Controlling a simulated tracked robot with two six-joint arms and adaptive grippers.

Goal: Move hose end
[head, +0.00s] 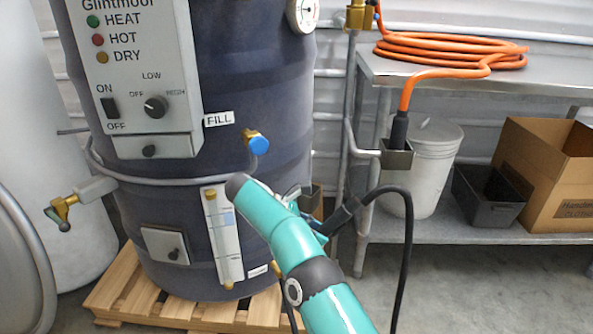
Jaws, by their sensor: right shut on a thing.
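My right gripper (322,226) is mostly hidden behind my teal arm, in front of the dark hopper drum (237,80). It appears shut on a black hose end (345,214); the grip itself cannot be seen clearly. A black line arcs from there to the right and down out of view. An orange hose (440,48) lies coiled on the metal table, and its black end (398,130) points down into a metal holder (397,158) by the table. A blue-capped brass port (258,146) is on the drum beside the FILL label (219,118). My left gripper is not in view.
The metal table (480,75) stands at the right. A white bucket (432,170), a black bin (487,197) and a cardboard box (545,170) are on its lower shelf. The drum stands on a wooden pallet (150,300). A brass valve (62,208) juts out at left.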

